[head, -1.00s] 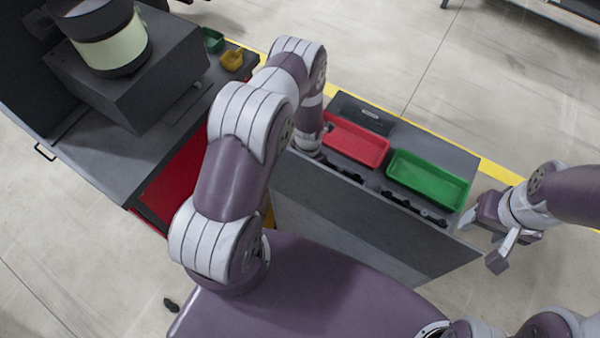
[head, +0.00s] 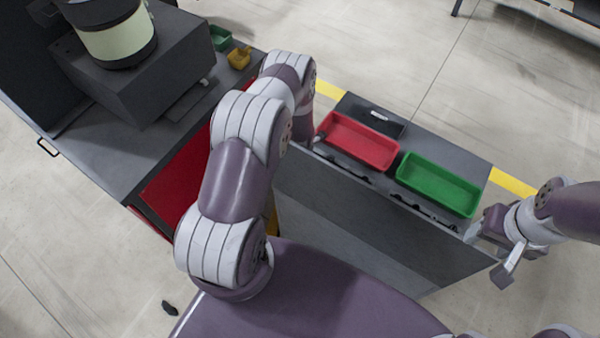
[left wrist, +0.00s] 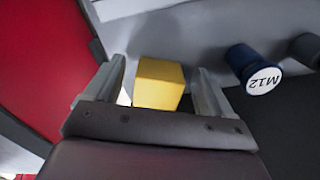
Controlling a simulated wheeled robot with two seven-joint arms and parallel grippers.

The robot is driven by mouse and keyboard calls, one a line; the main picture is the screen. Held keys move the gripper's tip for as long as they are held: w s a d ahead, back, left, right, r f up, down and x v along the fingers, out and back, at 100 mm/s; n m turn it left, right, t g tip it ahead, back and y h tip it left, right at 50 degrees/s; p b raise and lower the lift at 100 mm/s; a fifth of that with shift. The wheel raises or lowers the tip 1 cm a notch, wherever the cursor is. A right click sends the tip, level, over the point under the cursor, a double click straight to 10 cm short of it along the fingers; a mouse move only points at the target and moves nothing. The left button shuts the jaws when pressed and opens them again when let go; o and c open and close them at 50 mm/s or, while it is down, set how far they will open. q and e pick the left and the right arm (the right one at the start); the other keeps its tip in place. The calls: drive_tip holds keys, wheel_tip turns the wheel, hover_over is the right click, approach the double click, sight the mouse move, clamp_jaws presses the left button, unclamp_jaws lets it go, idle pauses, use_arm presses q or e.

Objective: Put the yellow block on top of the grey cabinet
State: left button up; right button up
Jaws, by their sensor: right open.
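The yellow block (left wrist: 158,84) shows in the left wrist view, between the two fingers of my left gripper (left wrist: 160,88). Narrow gaps show on both sides of the block, so the fingers look open around it. In the head view my left arm hides the block and the left gripper. A grey cabinet (head: 95,160) with a red front stands at the left and bears the bowl feeder; another grey unit (head: 440,150) stands at centre right. I cannot tell which one the task means. My right gripper (head: 492,262) is open and empty by the latter's near right corner.
A red bin (head: 358,142) and a green bin (head: 438,185) stand on the centre unit. Small green (head: 220,38) and yellow (head: 239,58) containers sit on the left cabinet. A blue cylinder marked M12 (left wrist: 258,72) is right of the left gripper.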

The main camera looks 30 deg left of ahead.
use_arm(q)
drive_tip(key=shift+r, duration=0.3)
drive_tip(key=shift+w+r, duration=0.1)
drive_tip(key=shift+r, duration=0.25)
wheel_tip(320, 180, up, 11)
drive_tip(key=b, duration=0.3)
